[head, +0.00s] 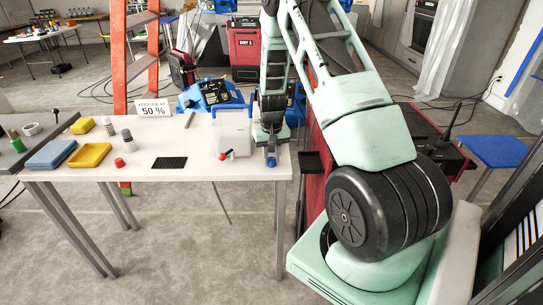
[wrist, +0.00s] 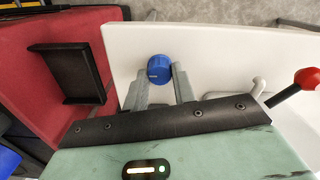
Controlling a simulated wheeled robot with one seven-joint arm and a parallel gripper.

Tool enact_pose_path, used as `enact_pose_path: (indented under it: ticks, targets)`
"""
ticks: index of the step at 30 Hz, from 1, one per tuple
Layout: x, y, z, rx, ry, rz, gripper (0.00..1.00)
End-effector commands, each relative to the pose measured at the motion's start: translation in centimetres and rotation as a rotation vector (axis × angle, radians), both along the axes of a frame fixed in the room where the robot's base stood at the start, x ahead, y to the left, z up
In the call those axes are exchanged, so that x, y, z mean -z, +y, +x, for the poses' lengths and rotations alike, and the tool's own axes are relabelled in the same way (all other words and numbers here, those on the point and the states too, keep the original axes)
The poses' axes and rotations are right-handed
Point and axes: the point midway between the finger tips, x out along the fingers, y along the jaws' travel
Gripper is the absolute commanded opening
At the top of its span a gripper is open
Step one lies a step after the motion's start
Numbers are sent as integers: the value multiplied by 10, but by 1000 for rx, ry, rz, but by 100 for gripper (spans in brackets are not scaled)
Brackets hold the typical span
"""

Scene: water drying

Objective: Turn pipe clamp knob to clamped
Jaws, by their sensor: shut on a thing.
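The round blue knob (wrist: 159,68) sits between my two grey fingers in the wrist view, with a small pale mark on its face. It shows in the head view (head: 271,162) at the right end of the white table, just below my gripper (head: 270,150). In the wrist view my gripper (wrist: 160,80) is shut on the knob, one finger on each side. The pipe clamp's body and the knob's base are mostly hidden by the knob and my fingers.
A clear box (head: 232,132) stands left of my gripper, with a red-tipped lever (wrist: 305,78) near it. A black tray (wrist: 68,73) lies beyond the table edge.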

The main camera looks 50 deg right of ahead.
Motion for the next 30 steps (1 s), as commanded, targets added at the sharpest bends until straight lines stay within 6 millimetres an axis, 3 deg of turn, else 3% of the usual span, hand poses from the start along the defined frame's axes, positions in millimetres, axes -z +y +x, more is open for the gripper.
enact_pose_path:
  ticks: [1, 2, 4, 13, 17, 30]
  targets:
    - [-1, -1, 1, 2, -2, -2, 4]
    - [-1, -1, 1, 2, -2, -2, 29]
    - [-1, 0, 1, 1, -2, -2, 48]
    - [-1, 0, 0, 0, -1, -1, 48]
    - [-11, 0, 1, -1, -2, -2, 48]
    - [-106, -1, 1, -1, -7, -5, 48]
